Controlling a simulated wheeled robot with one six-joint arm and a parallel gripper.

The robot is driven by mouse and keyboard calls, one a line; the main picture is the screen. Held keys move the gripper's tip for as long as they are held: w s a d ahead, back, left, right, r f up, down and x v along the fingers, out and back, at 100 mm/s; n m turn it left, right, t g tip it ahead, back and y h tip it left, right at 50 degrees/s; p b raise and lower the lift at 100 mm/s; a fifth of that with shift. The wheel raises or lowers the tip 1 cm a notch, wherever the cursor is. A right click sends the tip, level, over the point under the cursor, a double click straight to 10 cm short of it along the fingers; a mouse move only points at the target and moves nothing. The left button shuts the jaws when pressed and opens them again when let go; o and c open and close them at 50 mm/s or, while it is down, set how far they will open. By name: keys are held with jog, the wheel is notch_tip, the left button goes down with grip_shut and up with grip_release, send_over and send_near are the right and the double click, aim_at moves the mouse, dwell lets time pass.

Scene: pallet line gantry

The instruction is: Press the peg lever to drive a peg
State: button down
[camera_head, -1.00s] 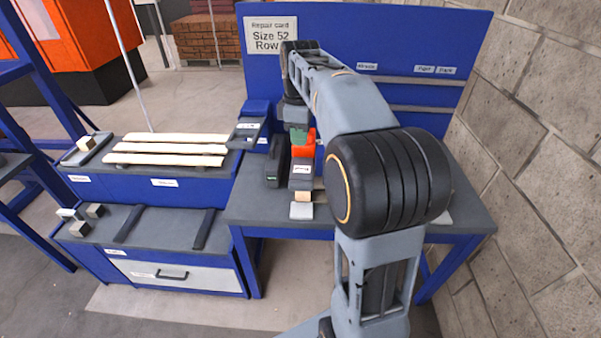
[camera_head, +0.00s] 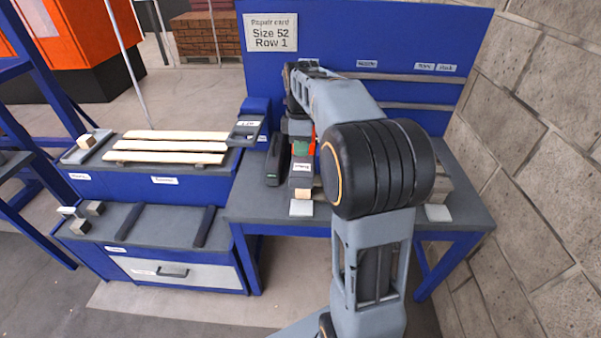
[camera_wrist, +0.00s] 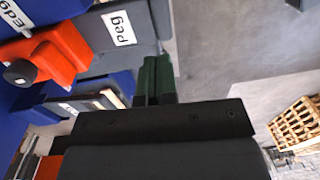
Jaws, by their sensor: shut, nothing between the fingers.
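A dark grey block with a white "Peg" label (camera_wrist: 118,28) fills the top of the wrist view. My gripper (camera_wrist: 157,68) is shut and empty; its green fingers lie close beside the block's edge, and contact cannot be told. In the head view, my gripper (camera_head: 300,150) points down over the bench, above a grey block with a white label (camera_head: 301,168). An orange-red part with a black knob (camera_wrist: 40,62) stands left of the Peg block in the wrist view. A partly cut-off "Edg" label (camera_wrist: 14,14) shows farther left.
A black upright device (camera_head: 276,163) stands just left of my gripper on the bench. A dark labelled plate (camera_head: 245,131) juts from a blue post. Pale boards (camera_head: 172,146) lie on the left bench. A blue back panel (camera_head: 400,40) and block wall (camera_head: 535,150) bound the area.

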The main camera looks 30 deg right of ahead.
aim_at(301, 179)
jog(key=f, duration=0.5)
jog(key=f+p, duration=0.1)
jog(key=f, duration=0.2)
jog(key=shift+s+a+f, duration=0.15)
jog(key=shift+s+f, duration=0.05)
jog(key=shift+s, duration=0.05)
